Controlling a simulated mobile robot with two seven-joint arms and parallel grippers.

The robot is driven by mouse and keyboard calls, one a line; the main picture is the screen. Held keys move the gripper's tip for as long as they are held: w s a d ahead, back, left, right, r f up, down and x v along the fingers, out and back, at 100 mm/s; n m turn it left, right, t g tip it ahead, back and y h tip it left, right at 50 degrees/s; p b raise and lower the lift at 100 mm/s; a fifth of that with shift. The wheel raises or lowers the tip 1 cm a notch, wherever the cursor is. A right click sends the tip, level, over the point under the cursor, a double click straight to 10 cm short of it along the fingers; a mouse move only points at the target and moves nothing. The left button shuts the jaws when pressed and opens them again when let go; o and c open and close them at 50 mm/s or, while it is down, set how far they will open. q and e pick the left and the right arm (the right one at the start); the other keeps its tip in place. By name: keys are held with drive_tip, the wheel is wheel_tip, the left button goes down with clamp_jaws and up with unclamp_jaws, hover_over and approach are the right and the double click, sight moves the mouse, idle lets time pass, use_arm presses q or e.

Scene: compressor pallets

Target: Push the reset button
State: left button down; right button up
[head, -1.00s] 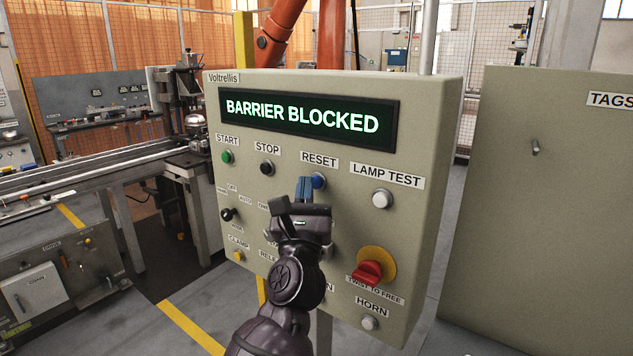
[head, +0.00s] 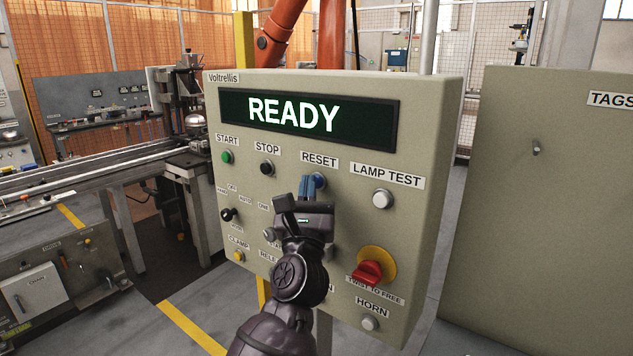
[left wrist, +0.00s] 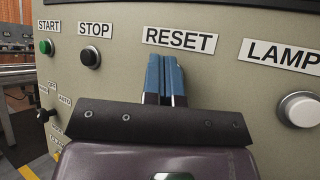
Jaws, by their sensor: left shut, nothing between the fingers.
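The reset button (head: 320,180) is a blue round button under the RESET label on the beige control panel (head: 415,230). It is partly hidden behind my fingers in the head view and hidden in the left wrist view. My left gripper (head: 309,186) is shut and empty, its blue fingertips at the button just below the label. In the left wrist view the fingertips (left wrist: 166,72) are together against the panel face under RESET. Whether they touch the button is hard to tell. The display (head: 308,117) reads READY. My right gripper is not in view.
A green start button (head: 227,157) and a black stop button (head: 267,168) are to the left. A white lamp test button (head: 382,199) is to the right. A red twist knob (head: 368,272) sticks out lower right. A second beige cabinet (head: 555,220) stands at the right.

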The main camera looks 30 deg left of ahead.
use_arm(q)
drive_tip(key=shift+s, duration=0.15)
drive_tip(key=shift+s+p, duration=0.3)
drive_tip(key=shift+s, duration=0.55)
drive_tip(key=s, duration=0.2)
drive_tip(key=s+p, duration=0.1)
drive_tip(key=s, duration=0.3)
drive_tip(key=shift+a, duration=0.3)
idle(0.8)
